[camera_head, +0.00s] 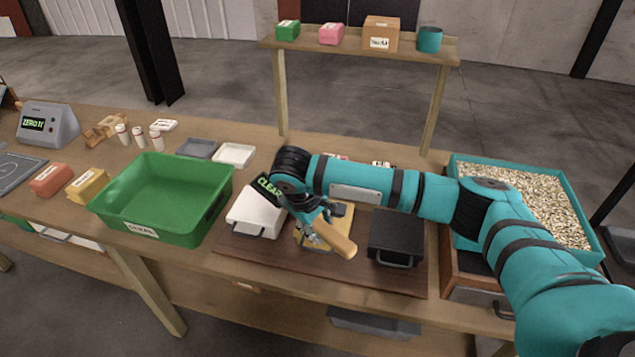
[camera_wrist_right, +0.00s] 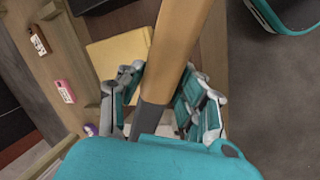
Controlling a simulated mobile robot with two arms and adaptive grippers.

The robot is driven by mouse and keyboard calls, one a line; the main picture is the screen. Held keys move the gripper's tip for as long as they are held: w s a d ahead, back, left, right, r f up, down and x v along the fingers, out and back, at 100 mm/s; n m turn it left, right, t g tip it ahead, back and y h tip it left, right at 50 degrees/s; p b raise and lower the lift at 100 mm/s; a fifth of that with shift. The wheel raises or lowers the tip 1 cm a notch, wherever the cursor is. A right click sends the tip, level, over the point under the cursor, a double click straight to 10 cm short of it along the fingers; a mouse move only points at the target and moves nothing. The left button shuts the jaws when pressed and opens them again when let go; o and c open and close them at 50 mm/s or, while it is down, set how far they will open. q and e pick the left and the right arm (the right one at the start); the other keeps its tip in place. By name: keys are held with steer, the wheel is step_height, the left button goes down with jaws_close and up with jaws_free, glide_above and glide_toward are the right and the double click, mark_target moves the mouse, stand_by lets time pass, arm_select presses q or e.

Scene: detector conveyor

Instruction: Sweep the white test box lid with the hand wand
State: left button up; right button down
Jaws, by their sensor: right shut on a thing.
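The white test box (camera_head: 252,217) sits at the left end of a dark brown board, its lid partly covered by my right wrist. A yellow box (camera_head: 345,214) and a black box (camera_head: 396,232) stand to its right on the same board. My right gripper (camera_head: 314,226) is shut on the hand wand (camera_head: 336,239), whose tan handle sticks out toward the front right over the yellow box. The wand also crosses the right wrist view (camera_wrist_right: 178,45) between the fingers (camera_wrist_right: 165,98). A dark display (camera_head: 266,188) with green letters shows above the white box, partly hidden. My left gripper is out of view.
A green bin (camera_head: 160,232) stands left of the white box. Two shallow trays, grey (camera_head: 197,148) and white (camera_head: 234,154), lie behind. A teal tray of pellets (camera_head: 525,202) is at the right. A raised shelf (camera_head: 358,44) with several items stands at the back.

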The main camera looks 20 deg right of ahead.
steer(key=w, duration=0.2)
steer(key=w+d+r+n+t+p, duration=0.1)
steer(key=w, duration=0.1)
steer(key=w+n+p, duration=0.1)
steer(key=shift+w+d+r+h, duration=0.2)
steer(key=shift+w+r+h, duration=0.1)
steer(key=shift+w+h, duration=0.1)
step_height(320, 180, down, 2)
steer(key=shift+s+f+b, duration=0.15)
steer(key=shift+f+b, duration=0.05)
steer(key=shift+b, duration=1.05)
step_height(320, 180, down, 3)
steer(key=b, duration=0.3)
steer(key=shift+s+a+b, duration=0.25)
steer(key=shift+a+b, duration=0.05)
steer(key=shift+a, duration=0.1)
steer(key=s+a, duration=0.2)
steer(key=shift+a+r, duration=0.15)
steer(key=shift+a, duration=0.25)
arm_select(q)
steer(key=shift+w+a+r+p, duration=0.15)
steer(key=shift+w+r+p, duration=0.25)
steer(key=shift+p, duration=0.4)
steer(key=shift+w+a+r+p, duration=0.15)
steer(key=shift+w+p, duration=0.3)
steer(key=shift+p, duration=0.35)
arm_select(e)
steer(key=shift+w+d+f, duration=0.2)
steer(key=shift+w+d, duration=0.05)
steer(key=shift+d, duration=0.15)
